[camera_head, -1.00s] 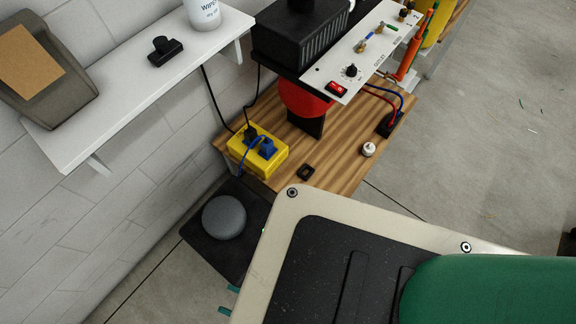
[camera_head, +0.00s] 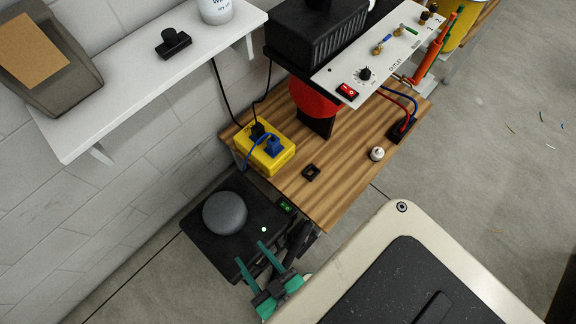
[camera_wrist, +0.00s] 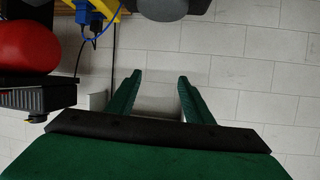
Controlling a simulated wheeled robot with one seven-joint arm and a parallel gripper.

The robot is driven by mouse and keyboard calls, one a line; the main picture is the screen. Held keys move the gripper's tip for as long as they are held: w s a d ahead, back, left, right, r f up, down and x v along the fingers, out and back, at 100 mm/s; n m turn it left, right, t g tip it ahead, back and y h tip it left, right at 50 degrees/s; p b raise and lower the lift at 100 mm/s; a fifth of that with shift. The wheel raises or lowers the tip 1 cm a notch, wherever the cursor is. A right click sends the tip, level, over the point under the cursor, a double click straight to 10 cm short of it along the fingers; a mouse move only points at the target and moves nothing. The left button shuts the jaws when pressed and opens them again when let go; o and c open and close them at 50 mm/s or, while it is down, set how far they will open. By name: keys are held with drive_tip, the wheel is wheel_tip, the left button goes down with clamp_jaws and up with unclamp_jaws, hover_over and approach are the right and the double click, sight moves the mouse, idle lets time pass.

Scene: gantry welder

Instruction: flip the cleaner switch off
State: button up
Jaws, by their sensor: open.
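A red rocker switch (camera_head: 347,90) is set in the near left corner of a white panel (camera_head: 384,50) marked "OUTLET". No label reading "cleaner" is legible, so I cannot tell whether this is the cleaner switch. A small green-lit spot (camera_head: 285,207) shows on a dark part just below the bench edge. My gripper (camera_head: 258,262) has green fingers, spread open and empty, low in front of the bench, near the dark mat with the grey dome. In the wrist view the open fingers (camera_wrist: 159,82) point at the block wall with nothing between them.
A wooden bench (camera_head: 335,195) holds a yellow socket box (camera_head: 264,150) with plugs, a small black square piece (camera_head: 311,172) and a white knob (camera_head: 377,153). A grey dome (camera_head: 225,213) sits on a dark mat. A white shelf (camera_head: 100,130) runs along the wall at left.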

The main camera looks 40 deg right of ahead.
sight(285, 206)
drive_tip(key=w+d+f+m+g, duration=0.1)
drive_tip(key=w+d+f+g, duration=0.1)
drive_tip(key=f, duration=0.4)
drive_tip(key=w+d+f+m+g+h, duration=0.1)
drive_tip(key=w+d+f+m+g, duration=0.1)
drive_tip(key=w+d+f, duration=0.2)
drive_tip(key=w+d+f+m+g+h, duration=0.1)
drive_tip(key=w+d+f+m, duration=0.1)
drive_tip(key=f, duration=0.6)
drive_tip(key=shift+w+d+g, duration=0.2)
drive_tip(key=shift+w+d, duration=0.2)
drive_tip(key=shift+w, duration=0.25)
drive_tip(key=shift+w+d+g, duration=0.2)
drive_tip(key=shift+w+d, duration=0.2)
drive_tip(key=shift+w, duration=0.2)
drive_tip(key=w+d+f+m+g, duration=0.2)
drive_tip(key=d, duration=0.1)
drive_tip(key=w+d+f+m, duration=0.1)
drive_tip(key=w+d, duration=0.1)
drive_tip(key=shift+d+f+g, duration=0.15)
drive_tip(key=shift+f+g, duration=0.25)
drive_tip(key=d+m+g+y, duration=0.3)
drive_tip(key=d+m+g, duration=0.4)
drive_tip(key=m, duration=0.1)
drive_tip(key=f, duration=0.3)
drive_tip(key=s+f, duration=0.1)
drive_tip(key=f, duration=0.6)
drive_tip(key=shift+s+d+f, duration=0.15)
drive_tip(key=shift+s+f, duration=0.05)
drive_tip(key=shift+f, duration=0.05)
